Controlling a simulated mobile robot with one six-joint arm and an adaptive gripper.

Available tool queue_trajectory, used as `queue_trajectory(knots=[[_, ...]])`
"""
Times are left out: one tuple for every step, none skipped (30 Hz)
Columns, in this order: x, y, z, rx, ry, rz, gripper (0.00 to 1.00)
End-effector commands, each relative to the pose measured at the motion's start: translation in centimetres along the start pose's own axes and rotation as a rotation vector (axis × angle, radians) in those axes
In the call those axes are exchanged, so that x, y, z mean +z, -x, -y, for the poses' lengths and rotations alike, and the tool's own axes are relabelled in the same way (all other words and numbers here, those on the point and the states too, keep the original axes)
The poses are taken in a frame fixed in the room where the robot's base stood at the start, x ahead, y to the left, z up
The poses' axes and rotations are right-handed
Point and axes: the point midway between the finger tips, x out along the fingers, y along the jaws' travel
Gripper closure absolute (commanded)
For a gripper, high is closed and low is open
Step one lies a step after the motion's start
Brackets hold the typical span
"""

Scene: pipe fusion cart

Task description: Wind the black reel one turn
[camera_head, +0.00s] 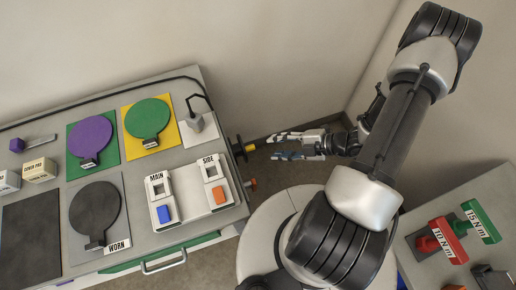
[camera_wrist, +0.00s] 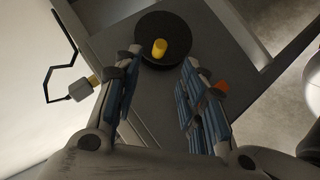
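The black reel (camera_wrist: 176,36) is a dark disc on the end face of the cart, with a yellow knob (camera_wrist: 159,47) standing out from it off its centre. In the head view the reel (camera_head: 238,148) shows edge-on at the cart's right end, with the yellow knob (camera_head: 250,147) pointing toward my gripper. My gripper (camera_head: 272,147) is to the right of the knob and points left at it. In the wrist view my gripper (camera_wrist: 160,68) is open, its two blue-padded fingers apart, with the knob ahead of the gap and nothing held between them.
An orange-tipped part (camera_head: 250,184) sticks out from the cart end below the reel. The cart top (camera_head: 145,182) holds green and purple paddles, a MAIN and SIDE switch panel (camera_head: 213,170), and a hooked cable end (camera_head: 202,121). A second table with torque tools (camera_head: 448,240) stands at lower right.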

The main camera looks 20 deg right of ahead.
Motion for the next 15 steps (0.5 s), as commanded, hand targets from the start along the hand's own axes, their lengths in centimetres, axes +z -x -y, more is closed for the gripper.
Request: queue_trajectory(knots=[[0.0,-1.5,0.3,-0.003,0.001,-0.006,0.62],[0.0,-2.1,0.3,-0.003,0.001,-0.007,0.62],[0.0,-3.0,0.3,-0.003,0.002,-0.006,0.62],[0.0,-3.6,0.2,-0.003,0.003,-0.005,0.62],[0.0,-4.2,0.2,-0.003,0.003,-0.005,0.62],[0.0,-4.9,0.2,-0.002,0.003,-0.005,0.62],[0.0,-5.4,0.2,-0.002,0.002,-0.005,0.62],[0.0,-5.9,0.2,-0.002,0.002,-0.005,0.62],[0.0,-6.5,0.2,-0.002,0.003,-0.004,0.62],[0.0,-6.8,0.2,-0.002,0.003,-0.004,0.62],[0.0,-7.1,0.1,-0.002,0.002,-0.003,0.62],[0.0,-7.5,0.1,-0.002,0.003,-0.003,0.62],[0.0,-7.8,0.1,-0.001,0.003,-0.002,0.62],[0.0,-7.9,0.1,-0.001,0.002,-0.001,0.62],[0.0,-8.1,0.0,0.0,0.002,-0.001,0.62]])
